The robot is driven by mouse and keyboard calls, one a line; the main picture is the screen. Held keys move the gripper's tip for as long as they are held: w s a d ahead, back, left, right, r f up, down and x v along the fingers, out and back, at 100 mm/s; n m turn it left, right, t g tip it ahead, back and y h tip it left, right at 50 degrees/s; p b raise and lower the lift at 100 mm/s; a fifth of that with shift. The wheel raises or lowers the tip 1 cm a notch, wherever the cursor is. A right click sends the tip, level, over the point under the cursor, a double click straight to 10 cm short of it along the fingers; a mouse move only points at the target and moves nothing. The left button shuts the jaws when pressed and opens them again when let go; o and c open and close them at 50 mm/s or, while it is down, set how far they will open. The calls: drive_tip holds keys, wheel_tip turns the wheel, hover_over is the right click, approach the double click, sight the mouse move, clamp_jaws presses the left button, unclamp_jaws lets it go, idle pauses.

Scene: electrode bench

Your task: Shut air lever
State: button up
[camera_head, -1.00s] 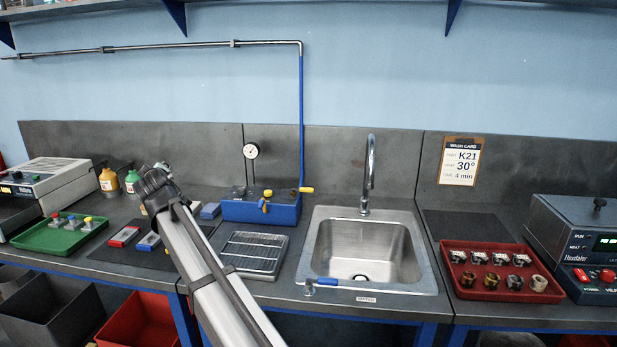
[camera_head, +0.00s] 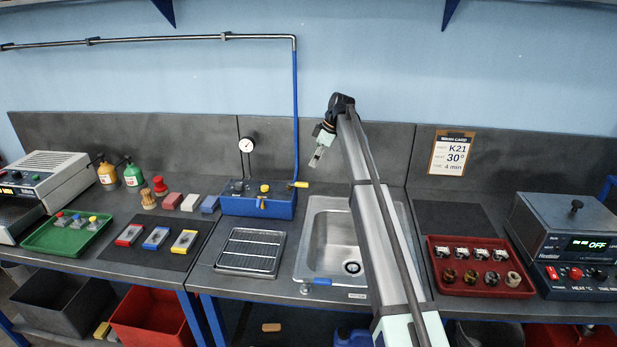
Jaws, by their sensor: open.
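The yellow air lever (camera_head: 300,185) sticks out to the right at the foot of the blue air pipe (camera_head: 295,110), level with the top of the blue box (camera_head: 258,200). My gripper (camera_head: 315,162) is above and a little right of the lever, over the back of the sink, apart from it. Its fingers point down and left and look open and empty. A second yellow knob (camera_head: 264,188) sits on top of the box. A round gauge (camera_head: 246,145) stands behind it.
The sink (camera_head: 315,240) lies right of the box, partly behind my arm. A wire drain rack (camera_head: 250,250) is in front of the box. A green tray (camera_head: 50,242) is at left.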

sight(303, 183)
drive_tip(key=p+x, duration=0.3)
drive_tip(key=x, duration=0.7)
drive_tip(key=shift+a+f, duration=0.1)
drive_tip(key=shift+f, duration=0.2)
clamp_jaws()
